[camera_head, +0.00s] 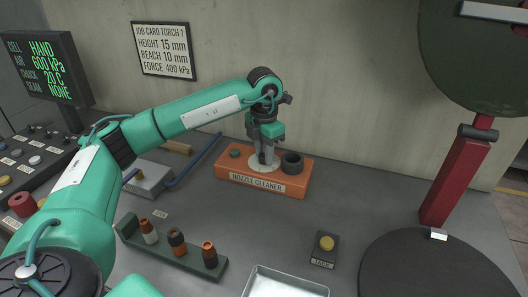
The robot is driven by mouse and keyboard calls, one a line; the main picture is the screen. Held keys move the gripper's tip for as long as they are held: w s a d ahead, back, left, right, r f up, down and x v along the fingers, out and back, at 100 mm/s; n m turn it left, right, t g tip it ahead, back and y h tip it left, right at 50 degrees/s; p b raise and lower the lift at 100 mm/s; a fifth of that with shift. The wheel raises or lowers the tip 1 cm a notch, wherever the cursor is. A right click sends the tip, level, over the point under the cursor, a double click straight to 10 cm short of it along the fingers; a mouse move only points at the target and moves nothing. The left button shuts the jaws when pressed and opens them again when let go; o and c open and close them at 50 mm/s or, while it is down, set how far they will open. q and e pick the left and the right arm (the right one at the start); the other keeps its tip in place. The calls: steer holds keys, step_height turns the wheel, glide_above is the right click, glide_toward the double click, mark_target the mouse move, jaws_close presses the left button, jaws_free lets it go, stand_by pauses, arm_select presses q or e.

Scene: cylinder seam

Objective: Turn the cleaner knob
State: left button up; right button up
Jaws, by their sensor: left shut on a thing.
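The orange nozzle cleaner (234,176) stands on the bench near the back wall, with a label on its front. My left gripper (264,160) points down onto the pale round dial (259,167) at the middle of its top. Its fingers are shut on the cleaner knob, which they mostly hide. How far the knob is turned cannot be told. A dark round cup (291,163) sits to the right on the cleaner, and a small dark green part (235,154) to the left. My right gripper is not in view.
A green rack (213,273) holds several nozzles in front of the cleaner. A metal tray (285,283) and a box with a yellow button (326,243) stand nearer. A red post (455,180) and dark round plate (425,268) are at the right.

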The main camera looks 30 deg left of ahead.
arm_select(q)
steer(key=n, duration=0.2)
steer(key=shift+n, duration=0.4)
steer(key=n, duration=0.3)
steer(key=shift+r+n, duration=0.1)
steer(key=shift+n, duration=0.9)
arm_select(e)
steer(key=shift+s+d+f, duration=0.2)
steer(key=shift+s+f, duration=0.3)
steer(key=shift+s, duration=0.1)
arm_select(q)
steer(key=shift+p, duration=0.3)
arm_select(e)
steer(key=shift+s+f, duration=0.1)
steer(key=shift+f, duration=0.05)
arm_select(q)
steer(key=o, duration=1)
steer(key=shift+c, duration=0.2)
